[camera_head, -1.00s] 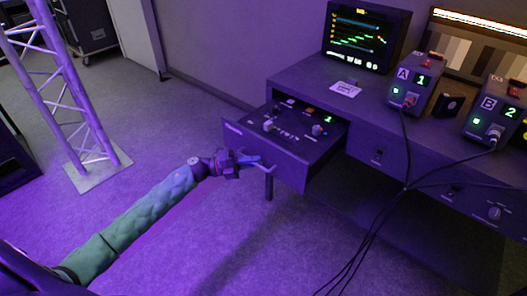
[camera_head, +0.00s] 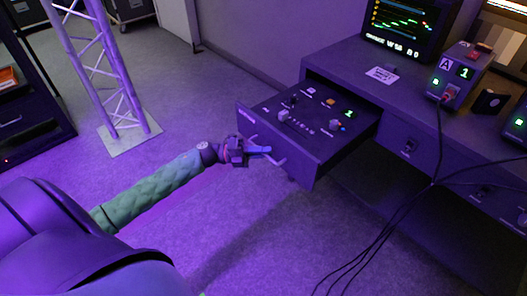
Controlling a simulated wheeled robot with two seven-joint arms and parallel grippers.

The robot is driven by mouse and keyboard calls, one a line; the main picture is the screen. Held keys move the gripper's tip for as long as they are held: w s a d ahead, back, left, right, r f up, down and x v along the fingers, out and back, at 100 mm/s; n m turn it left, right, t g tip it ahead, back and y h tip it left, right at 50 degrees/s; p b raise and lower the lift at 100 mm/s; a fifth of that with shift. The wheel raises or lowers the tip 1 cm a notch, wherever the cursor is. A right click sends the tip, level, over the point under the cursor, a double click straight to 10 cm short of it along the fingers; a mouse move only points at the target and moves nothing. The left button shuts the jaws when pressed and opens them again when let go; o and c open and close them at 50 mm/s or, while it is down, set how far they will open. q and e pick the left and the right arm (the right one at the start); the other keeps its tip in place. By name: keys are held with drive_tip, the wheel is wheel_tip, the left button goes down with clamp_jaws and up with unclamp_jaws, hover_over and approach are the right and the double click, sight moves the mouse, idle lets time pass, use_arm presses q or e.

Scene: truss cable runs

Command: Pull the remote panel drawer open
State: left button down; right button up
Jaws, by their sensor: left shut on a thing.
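The remote panel drawer (camera_head: 279,147) stands pulled out from the left part of the desk, with knobs, buttons and a small green display on its top panel. A bar handle (camera_head: 279,163) is fixed on its front. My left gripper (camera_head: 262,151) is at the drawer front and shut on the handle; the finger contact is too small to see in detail. My left arm reaches in from the lower left. My right gripper is not in view.
The desk (camera_head: 336,60) carries a monitor (camera_head: 408,25) and box A (camera_head: 459,74). Black cables (camera_head: 398,211) hang in front of the desk on the right. A truss tower (camera_head: 104,80) stands on a base plate at the left. The floor between truss and drawer is clear.

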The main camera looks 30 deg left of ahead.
use_arm(q)
drive_tip(key=c, duration=1.5)
unclamp_jaws()
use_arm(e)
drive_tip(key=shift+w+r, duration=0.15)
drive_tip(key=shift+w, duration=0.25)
use_arm(q)
drive_tip(key=v, duration=0.8)
drive_tip(key=shift+b, duration=0.35)
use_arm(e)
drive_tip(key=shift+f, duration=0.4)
